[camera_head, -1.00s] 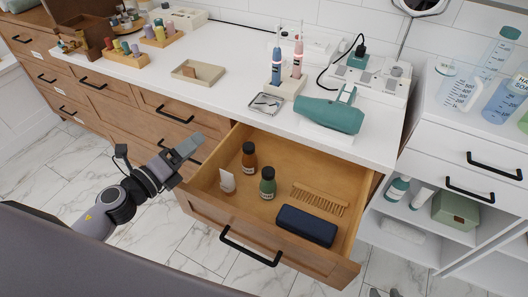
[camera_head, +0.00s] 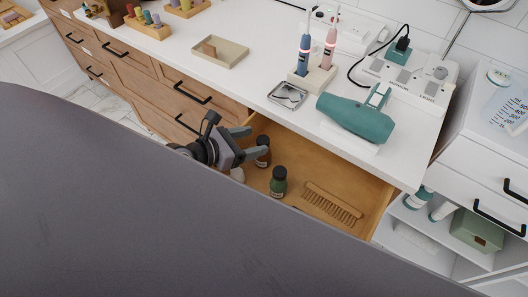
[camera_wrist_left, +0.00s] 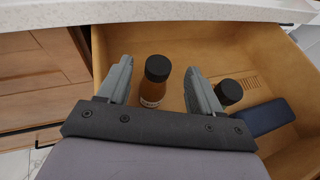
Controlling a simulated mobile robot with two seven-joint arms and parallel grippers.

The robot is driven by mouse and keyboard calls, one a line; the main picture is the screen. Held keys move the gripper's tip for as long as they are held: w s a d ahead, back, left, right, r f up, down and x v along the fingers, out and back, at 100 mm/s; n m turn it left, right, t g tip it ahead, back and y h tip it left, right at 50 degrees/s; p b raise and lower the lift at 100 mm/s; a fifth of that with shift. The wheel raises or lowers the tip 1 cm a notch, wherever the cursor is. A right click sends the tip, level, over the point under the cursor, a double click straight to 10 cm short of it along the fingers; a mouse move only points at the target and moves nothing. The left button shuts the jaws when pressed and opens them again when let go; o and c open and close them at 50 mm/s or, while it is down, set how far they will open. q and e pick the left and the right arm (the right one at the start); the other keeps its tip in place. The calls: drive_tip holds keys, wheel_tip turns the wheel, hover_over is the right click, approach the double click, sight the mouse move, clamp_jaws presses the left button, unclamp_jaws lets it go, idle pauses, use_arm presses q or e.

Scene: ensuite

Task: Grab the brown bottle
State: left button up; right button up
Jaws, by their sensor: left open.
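The brown bottle (camera_wrist_left: 154,84) has a black cap and stands upright in the open wooden drawer. In the left wrist view it is between the two spread grey fingers of my left gripper (camera_wrist_left: 160,88), with visible space on both sides. In the head view my left gripper (camera_head: 245,143) reaches over the drawer's left side, and the brown bottle (camera_head: 263,152) is partly hidden by its fingers. My right gripper is not in view.
A green bottle (camera_head: 278,181) stands right of the brown bottle, with a wooden comb (camera_head: 332,204) beyond it. A dark blue case (camera_wrist_left: 264,117) lies in the drawer (camera_wrist_left: 205,53). The white countertop (camera_head: 255,82) overhangs the drawer's back.

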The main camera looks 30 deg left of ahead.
sight(264, 139)
use_arm(q)
drive_tip(key=x, duration=0.4)
drive_tip(key=shift+w+d+f+b, duration=0.15)
drive_tip(key=shift+w+f+b, duration=0.1)
drive_tip(key=shift+f+b, duration=0.1)
clamp_jaws()
drive_tip(key=shift+r, duration=0.1)
